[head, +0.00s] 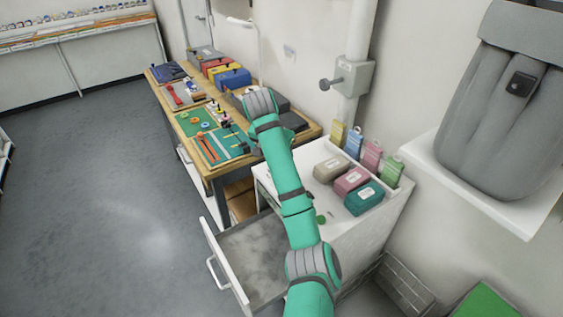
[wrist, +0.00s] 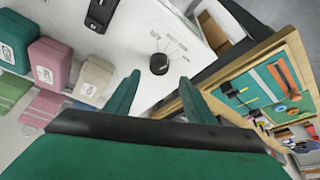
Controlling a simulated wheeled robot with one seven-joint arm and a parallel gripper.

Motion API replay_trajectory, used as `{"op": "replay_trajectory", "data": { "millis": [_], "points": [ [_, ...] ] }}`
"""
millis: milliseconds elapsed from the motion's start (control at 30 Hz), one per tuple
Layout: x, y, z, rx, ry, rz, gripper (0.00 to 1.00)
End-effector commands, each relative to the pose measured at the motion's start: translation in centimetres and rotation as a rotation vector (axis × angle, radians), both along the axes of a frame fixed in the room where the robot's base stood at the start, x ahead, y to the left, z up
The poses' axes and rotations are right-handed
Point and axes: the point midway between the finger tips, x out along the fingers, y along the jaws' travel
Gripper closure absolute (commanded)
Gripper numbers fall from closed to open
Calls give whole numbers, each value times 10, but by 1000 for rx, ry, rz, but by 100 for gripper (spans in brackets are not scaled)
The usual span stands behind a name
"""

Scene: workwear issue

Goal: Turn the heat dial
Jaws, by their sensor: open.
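The heat dial is a small round black knob (wrist: 159,64) on a white panel in the wrist view, with printed lines and small lettering beside it. In the head view I cannot make it out; my arm covers that part of the white cabinet top (head: 321,190). My gripper (wrist: 159,88) is open, its two green fingers apart and empty. In the wrist view the dial appears just beyond the fingertips, between their lines. I see no contact with it. In the head view the fingers are hidden behind my arm.
Beige, pink and teal packs (head: 352,181) sit on the cabinet top, with hanging tags behind. An open drawer (head: 247,258) juts out below. A wooden bench (head: 212,170) with tool boards and toolboxes stands beyond. A grey wall box (head: 353,76) is at the back. Open floor lies left.

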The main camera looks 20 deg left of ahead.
Motion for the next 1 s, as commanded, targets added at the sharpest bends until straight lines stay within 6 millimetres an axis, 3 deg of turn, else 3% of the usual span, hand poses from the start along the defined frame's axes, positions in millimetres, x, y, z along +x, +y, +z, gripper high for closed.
{"op": "replay_trajectory", "data": {
  "millis": [533, 1000],
  "points": [
    [-15, -1, 39, -3, 0, -2, 51],
    [-19, 0, 44, -3, 4, -4, 51]
  ]
}}
